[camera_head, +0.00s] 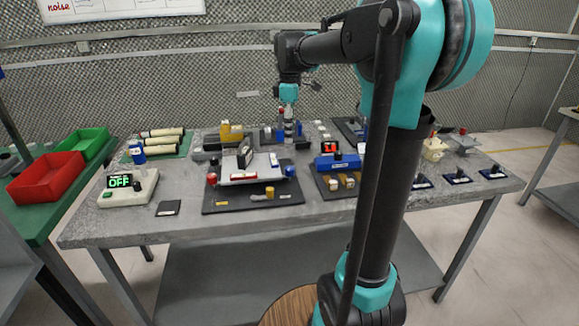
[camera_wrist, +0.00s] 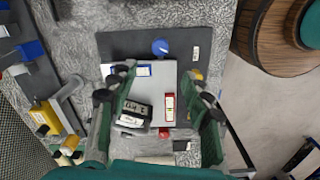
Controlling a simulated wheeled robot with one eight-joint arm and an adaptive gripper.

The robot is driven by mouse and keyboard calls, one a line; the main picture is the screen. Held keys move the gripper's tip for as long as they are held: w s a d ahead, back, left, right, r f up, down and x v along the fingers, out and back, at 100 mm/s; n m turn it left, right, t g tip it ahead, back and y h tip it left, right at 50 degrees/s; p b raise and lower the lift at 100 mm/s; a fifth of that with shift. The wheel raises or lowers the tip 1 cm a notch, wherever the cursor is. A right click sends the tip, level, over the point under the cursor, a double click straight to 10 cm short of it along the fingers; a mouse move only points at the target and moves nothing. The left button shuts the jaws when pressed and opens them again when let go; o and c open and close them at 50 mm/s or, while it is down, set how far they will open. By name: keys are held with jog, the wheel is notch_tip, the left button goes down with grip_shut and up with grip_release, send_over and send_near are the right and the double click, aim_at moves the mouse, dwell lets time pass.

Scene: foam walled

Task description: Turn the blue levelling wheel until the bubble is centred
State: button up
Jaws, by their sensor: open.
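The blue levelling wheel (camera_head: 290,171) is a round knob at the right end of a pale levelling plate (camera_head: 255,177) on a dark mat. In the wrist view, the blue wheel (camera_wrist: 160,47) lies beyond the plate's edge, past my fingertips. A red wheel (camera_head: 212,178) and a yellow wheel (camera_head: 270,190) also stand at the plate. A small red-framed vial (camera_wrist: 170,107) lies on the plate; its bubble is too small to make out. My gripper (camera_wrist: 157,85) is open and empty, with its fingers spread over the plate, apart from the blue wheel.
A dark upright block (camera_head: 245,155) stands on the plate. A blue box with a red display (camera_head: 338,160) sits close to the right. A white device reading OFF (camera_head: 128,188) is at the left. Yellow and cream parts lie behind. Bare table shows along the front edge.

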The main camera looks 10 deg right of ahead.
aim_at(290, 168)
notch_tip(290, 168, down, 13)
jog(key=shift+f, duration=0.15)
jog(key=shift+c, duration=0.5)
grip_shut()
jog(key=shift+m, duration=2.3)
jog(key=shift+o, duration=0.5)
grip_release()
